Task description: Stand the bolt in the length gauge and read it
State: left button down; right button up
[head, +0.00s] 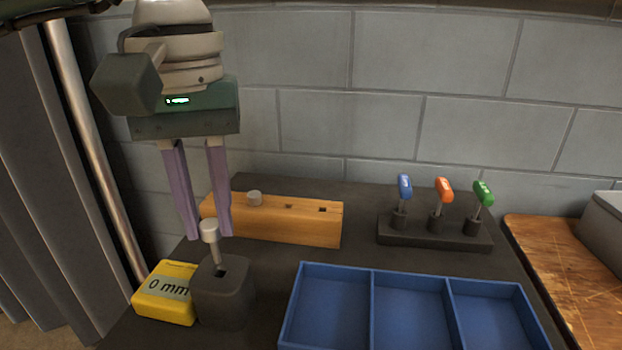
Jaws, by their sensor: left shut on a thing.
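My left gripper (208,236) points straight down and is shut on the head of a grey metal bolt (210,231). The bolt hangs nearly upright, its shank leaning slightly. The length gauge is a dark block (222,303) with a square hole in its top, beside a yellow readout (166,292) showing "0 mm". The shank's lower end is at the hole in the picture; I cannot tell whether it is inside or just above. My right gripper is not in view.
A wooden block (290,228) behind holds another grey bolt head (254,198) and has two empty holes. An empty blue three-compartment tray (370,272) is in front. A dark rack (440,235) holds blue, orange and green-handled tools. A brick wall stands close behind.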

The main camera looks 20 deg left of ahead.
aim_at(211, 233)
pick_arm(q)
jog(key=shift+f+b, duration=2.45)
jog(key=shift+f, duration=0.05)
dwell(0.5)
jog(key=c, duration=0.6)
grip_release()
jog(key=shift+c, duration=0.2)
notch_tip(211, 233, up, 10)
jog(key=shift+r+p, duration=0.1)
jog(key=shift+p, duration=0.55)
jog(key=shift+d, duration=0.1)
